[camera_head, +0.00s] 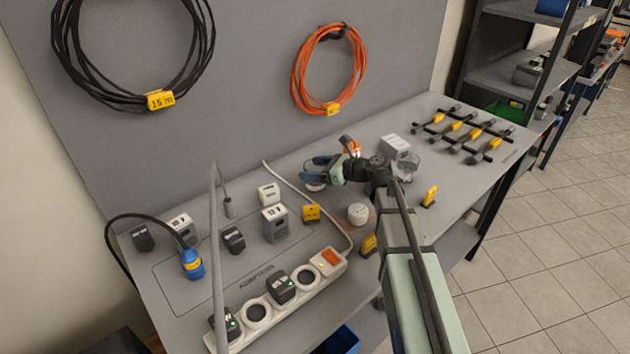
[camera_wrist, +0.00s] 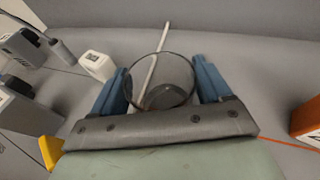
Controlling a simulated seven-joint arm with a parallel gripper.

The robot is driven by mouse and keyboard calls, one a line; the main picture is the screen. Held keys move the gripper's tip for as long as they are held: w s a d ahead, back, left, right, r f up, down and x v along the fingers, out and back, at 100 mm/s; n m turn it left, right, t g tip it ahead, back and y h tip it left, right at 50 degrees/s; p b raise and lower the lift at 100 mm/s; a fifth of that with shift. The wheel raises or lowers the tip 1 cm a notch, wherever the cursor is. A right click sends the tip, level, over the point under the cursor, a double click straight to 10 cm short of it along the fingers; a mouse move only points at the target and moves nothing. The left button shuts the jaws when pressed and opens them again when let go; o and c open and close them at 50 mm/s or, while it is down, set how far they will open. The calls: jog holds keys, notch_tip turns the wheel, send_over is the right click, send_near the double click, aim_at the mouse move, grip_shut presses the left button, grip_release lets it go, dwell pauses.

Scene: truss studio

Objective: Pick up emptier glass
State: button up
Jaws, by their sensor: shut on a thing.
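My gripper (camera_head: 318,168) is low over the middle of the table in the head view. In the wrist view my gripper (camera_wrist: 163,88) has its two blue fingers on either side of a clear round glass (camera_wrist: 160,75) and is shut on it. I look into the glass through its rim; a small darker patch shows at its bottom, and I cannot tell a fill level. In the head view the held glass is mostly hidden by the fingers. Another clear glass (camera_head: 410,166) stands to the right of my wrist, beside a white box, partly hidden; its fill is unclear.
A white power strip (camera_head: 290,297), several plug adapters (camera_head: 274,223) and a white cable lie to the left. A round white item (camera_head: 358,213) and yellow tags (camera_head: 430,196) are near my arm. Black rods with clamps (camera_head: 462,131) lie at the right end. A grey panel stands behind.

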jog(key=c, duration=0.4)
jog(key=shift+r, duration=0.2)
